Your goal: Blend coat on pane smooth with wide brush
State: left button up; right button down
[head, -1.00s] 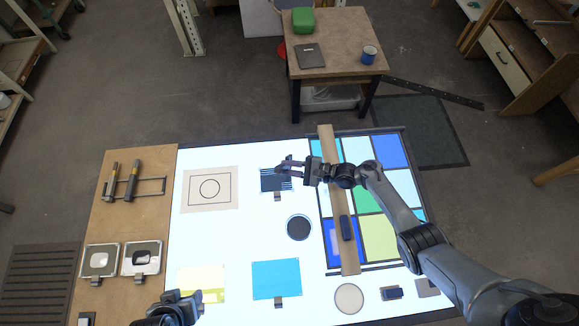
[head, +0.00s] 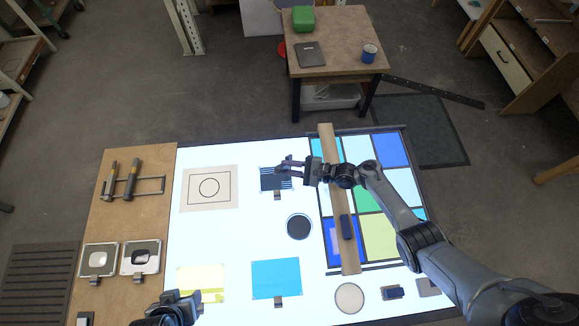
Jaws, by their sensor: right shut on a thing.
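The pane (head: 267,184) with dark and blue streaks lies on the lit table at its upper middle, with a small tab at its front edge. My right gripper (head: 284,168) is over the back right part of this pane. It is shut on a small dark thing, which I take to be the wide brush; its outline merges with the fingers and the streaks. Whether its bristles touch the pane cannot be made out. My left gripper (head: 193,298) is low at the front left, near a yellow pane (head: 205,278); its jaws are too unclear to read.
A wooden bar (head: 331,190) with a dark block spans the coloured glass panel at the right, under my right arm. A dark round dish (head: 299,227) and a blue pane (head: 275,277) lie in front. A rack (head: 150,187) with dark-handled tools stands on the left board.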

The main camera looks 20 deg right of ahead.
jog(key=shift+f, duration=0.1)
dwell(0.3)
jog(key=shift+a, duration=0.1)
jog(key=shift+w+a, duration=0.3)
jog(key=shift+a, duration=0.5)
jog(key=shift+w+a, duration=0.25)
jog(key=shift+a, duration=0.5)
jog(key=w+a, duration=0.2)
jog(key=a, duration=0.4)
jog(key=shift+a, duration=0.4)
notch_tip(320, 180, up, 5)
jog(key=p, duration=0.5)
